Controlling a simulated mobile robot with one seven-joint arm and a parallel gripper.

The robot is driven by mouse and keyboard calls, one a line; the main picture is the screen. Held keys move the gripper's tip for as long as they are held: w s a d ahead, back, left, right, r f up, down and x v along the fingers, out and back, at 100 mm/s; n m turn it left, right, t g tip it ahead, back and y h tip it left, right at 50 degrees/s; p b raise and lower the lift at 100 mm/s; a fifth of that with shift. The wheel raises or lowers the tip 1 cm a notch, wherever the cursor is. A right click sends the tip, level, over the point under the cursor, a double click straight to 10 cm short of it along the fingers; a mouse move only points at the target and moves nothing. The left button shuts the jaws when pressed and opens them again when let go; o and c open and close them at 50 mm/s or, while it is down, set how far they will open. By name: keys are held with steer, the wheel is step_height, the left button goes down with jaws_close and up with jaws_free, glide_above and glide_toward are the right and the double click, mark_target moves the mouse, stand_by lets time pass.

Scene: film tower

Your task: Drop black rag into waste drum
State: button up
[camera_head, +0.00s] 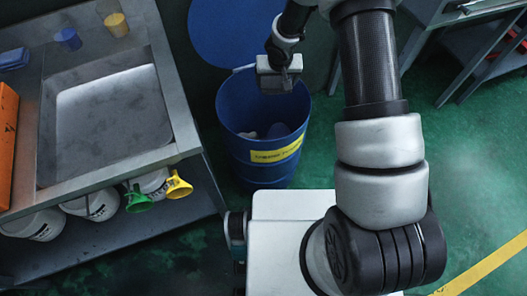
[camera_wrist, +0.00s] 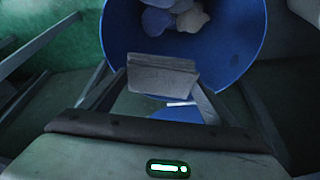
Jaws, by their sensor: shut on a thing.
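The blue waste drum (camera_head: 262,150) stands open on the green floor with a yellow label on its front. Several pale and bluish lumps of cloth lie inside it. My gripper (camera_head: 275,84) is above the drum's opening, towards its back. It is shut on a dark grey, folded piece, which I take for the black rag (camera_wrist: 162,75); in the wrist view this sits between the two fingers. In the wrist view the drum's blue inner wall (camera_wrist: 232,40) lies beyond the rag. In the head view the rag is small and hard to tell from the gripper.
The round blue lid (camera_head: 235,28) is raised behind the drum. A metal sink bench (camera_head: 180,130) stands at the left, with white buckets and green and yellow funnels (camera_head: 178,186) on its low shelf. Another metal bench (camera_head: 440,40) is at the upper right.

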mark_target(269, 82)
steer(key=f, duration=0.1)
steer(key=w+a+f+b, duration=0.2)
steer(key=f, duration=0.1)
steer(key=shift+a+f, duration=0.1)
steer(key=shift+a, duration=0.15)
step_height(269, 82, down, 6)
steer(key=b, duration=0.4)
steer(key=shift+r, duration=0.2)
steer(key=o, duration=1.1)
steer(key=shift+r, duration=0.1)
steer(key=p+v, duration=0.4)
steer(key=v, duration=1.3)
steer(key=shift+s+r, duration=0.1)
steer(key=shift+s, duration=0.1)
